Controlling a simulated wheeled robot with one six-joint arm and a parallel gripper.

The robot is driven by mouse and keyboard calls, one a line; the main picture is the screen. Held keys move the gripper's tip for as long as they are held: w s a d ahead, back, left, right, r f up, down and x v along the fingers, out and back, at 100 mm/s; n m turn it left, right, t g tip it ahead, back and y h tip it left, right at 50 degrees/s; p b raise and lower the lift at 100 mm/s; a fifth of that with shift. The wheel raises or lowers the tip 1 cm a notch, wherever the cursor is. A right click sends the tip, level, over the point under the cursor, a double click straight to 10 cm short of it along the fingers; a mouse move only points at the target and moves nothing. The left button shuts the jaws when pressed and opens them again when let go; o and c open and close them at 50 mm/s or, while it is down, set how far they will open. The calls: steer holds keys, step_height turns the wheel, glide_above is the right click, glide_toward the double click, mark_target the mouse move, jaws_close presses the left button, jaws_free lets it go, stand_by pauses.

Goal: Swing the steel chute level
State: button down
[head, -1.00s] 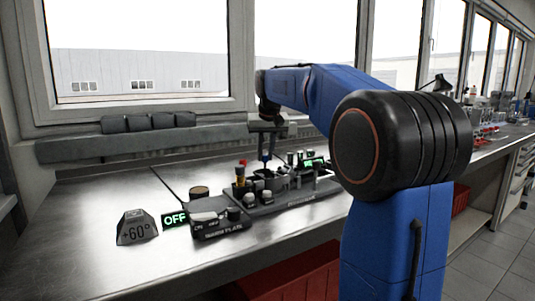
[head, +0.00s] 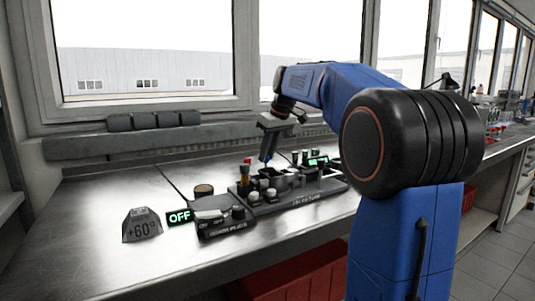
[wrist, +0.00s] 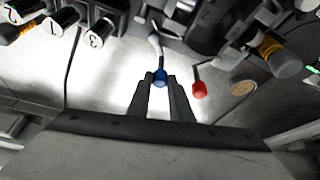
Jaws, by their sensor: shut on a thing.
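My gripper (wrist: 160,88) is shut on a blue knob (wrist: 160,77) at the end of a short pale metal arm, in the wrist view. A red knob (wrist: 199,90) on a similar bent arm is to the right, apart from my fingers. In the head view my gripper (head: 267,155) is tilted over the dark fixture (head: 318,192) on the bench, and its fingers hide most of the blue knob. I cannot clearly pick out the steel chute or tell its angle.
A grey block marked +60° (head: 141,226) and a lit OFF sign (head: 179,217) stand on the metal bench left of the fixture. Numbered cylinders (wrist: 62,20) are upper left in the wrist view. The bench (head: 100,195) is bare at the left.

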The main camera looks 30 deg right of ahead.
stand_by(0.3)
steer(key=c, duration=1.6)
jaws_free()
steer(key=v, duration=1.7)
steer(key=shift+s+r, duration=0.1)
steer(key=shift+s, duration=0.1)
